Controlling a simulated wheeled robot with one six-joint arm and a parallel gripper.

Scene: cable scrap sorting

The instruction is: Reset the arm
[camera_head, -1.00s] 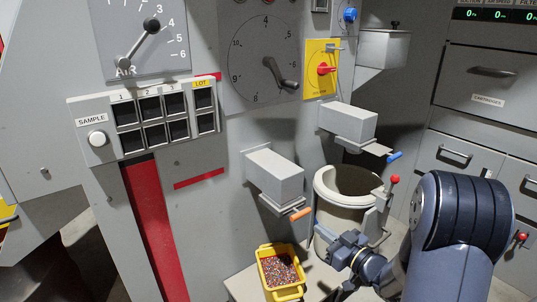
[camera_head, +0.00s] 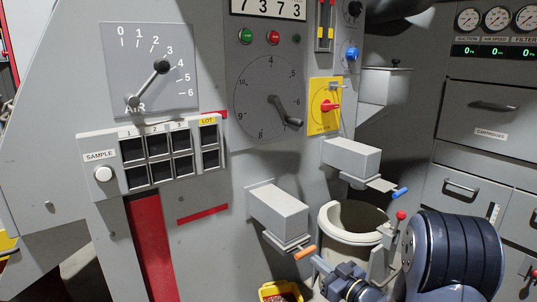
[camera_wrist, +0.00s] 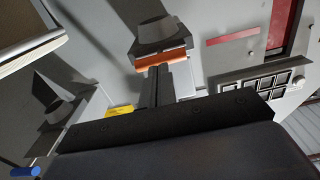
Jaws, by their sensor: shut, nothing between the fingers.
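My gripper (camera_head: 317,263) is at the lower right of the head view, by the orange-handled lever (camera_head: 305,253) under the left grey box (camera_head: 278,212). In the wrist view my gripper (camera_wrist: 157,72) shows as narrow dark fingers, shut and empty. Their tips lie just below the orange handle (camera_wrist: 160,59) in that picture. I cannot tell whether they touch it.
A round pale tub (camera_head: 335,238) stands beside my arm, with a red-knobbed lever (camera_head: 401,216) at its rim. A blue-handled lever (camera_head: 400,193) is above it. A yellow bin (camera_head: 266,292) is at the bottom edge. The sample panel (camera_head: 101,148) is left.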

